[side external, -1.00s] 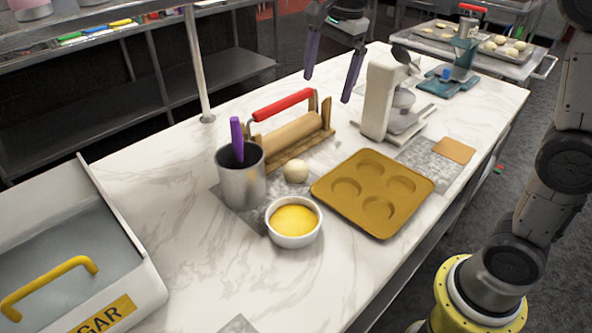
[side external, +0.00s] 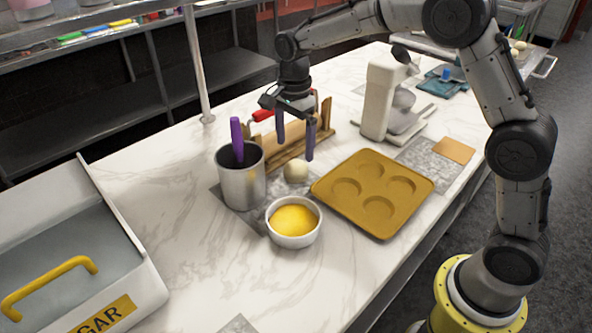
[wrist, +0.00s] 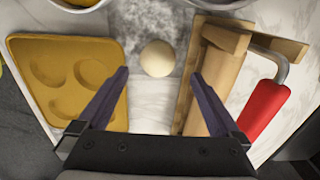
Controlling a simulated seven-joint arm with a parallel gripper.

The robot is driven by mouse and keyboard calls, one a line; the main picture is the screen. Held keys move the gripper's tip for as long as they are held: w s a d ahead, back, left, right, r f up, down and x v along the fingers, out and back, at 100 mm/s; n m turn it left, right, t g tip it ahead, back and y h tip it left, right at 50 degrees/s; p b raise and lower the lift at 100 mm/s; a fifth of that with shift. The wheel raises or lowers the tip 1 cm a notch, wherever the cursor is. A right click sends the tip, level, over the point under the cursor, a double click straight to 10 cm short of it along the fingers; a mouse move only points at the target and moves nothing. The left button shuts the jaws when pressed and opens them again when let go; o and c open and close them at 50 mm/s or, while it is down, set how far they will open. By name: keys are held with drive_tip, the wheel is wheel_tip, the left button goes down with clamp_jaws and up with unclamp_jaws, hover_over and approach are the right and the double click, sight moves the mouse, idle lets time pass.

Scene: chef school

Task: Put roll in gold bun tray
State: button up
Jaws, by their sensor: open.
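The roll (side external: 296,171) is a small pale dough ball on the marble counter, between the metal canister and the gold bun tray. The gold bun tray (side external: 372,218) lies flat to its right, its round hollows empty. In the wrist view the roll (wrist: 157,58) sits ahead of the fingertips, roughly midway between them, and the tray (wrist: 66,118) is at left. My gripper (side external: 296,146) is open and empty, with purple fingers pointing down above and just behind the roll. It also shows in the wrist view (wrist: 160,76).
A rolling pin (side external: 291,139) on a wooden stand with a red-handled tool is close behind my gripper. A metal canister (side external: 240,183) with a purple handle and a white bowl of yellow contents (side external: 293,237) stand near the roll. A white mixer (side external: 378,98) stands behind the tray.

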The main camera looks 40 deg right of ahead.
sight(296, 163)
drive_tip(key=shift+s+f, duration=0.2)
drive_tip(key=shift+f, duration=2.6)
drive_tip(key=c, duration=1.4)
drive_tip(key=shift+r, duration=0.1)
drive_tip(key=shift+c, duration=0.2)
